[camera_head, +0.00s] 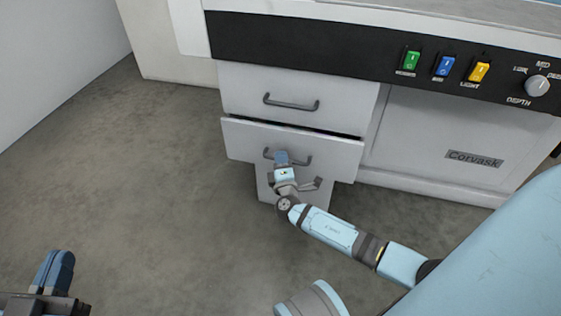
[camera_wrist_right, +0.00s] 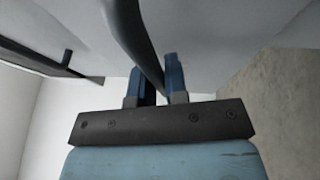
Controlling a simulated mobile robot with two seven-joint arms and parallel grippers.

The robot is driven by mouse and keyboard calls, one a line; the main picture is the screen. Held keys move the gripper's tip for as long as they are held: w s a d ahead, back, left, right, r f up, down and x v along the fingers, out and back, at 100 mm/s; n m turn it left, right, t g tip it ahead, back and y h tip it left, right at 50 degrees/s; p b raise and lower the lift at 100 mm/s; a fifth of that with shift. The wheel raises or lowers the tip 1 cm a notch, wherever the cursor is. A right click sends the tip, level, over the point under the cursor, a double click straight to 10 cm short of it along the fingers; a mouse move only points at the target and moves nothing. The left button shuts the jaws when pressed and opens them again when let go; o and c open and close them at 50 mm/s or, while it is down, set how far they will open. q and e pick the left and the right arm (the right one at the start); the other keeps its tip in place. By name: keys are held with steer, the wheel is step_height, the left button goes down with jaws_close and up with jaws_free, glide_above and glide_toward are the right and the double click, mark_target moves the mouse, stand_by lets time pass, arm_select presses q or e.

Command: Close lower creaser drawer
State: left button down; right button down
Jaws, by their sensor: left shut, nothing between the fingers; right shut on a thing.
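The white creaser cabinet has a closed upper drawer (camera_head: 295,90) with a dark bar handle. Below it, the lower drawer front (camera_head: 240,138) stands slightly out, with a dark gap along its top edge. My right gripper (camera_head: 281,158) is shut on this drawer's handle (camera_head: 306,161). In the right wrist view the dark handle (camera_wrist_right: 138,42) passes between the blue fingertips of the right gripper (camera_wrist_right: 158,78). My arm hides part of the area under this drawer. My left gripper (camera_head: 58,268) is shut and empty at the lower left, away from the cabinet.
A black control panel (camera_head: 300,45) with green, blue and yellow switches and a grey depth knob (camera_head: 537,85) runs above the drawers. A white panel marked Corvask (camera_head: 473,159) is to the right. The grey floor (camera_head: 130,170) left of the drawers is clear.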

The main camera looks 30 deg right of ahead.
steer(key=w+d, duration=0.2)
steer(key=shift+w+d+r, duration=0.1)
steer(key=shift+d, duration=0.2)
steer(key=c, duration=1.4)
jaws_free()
steer(key=shift+c, duration=0.2)
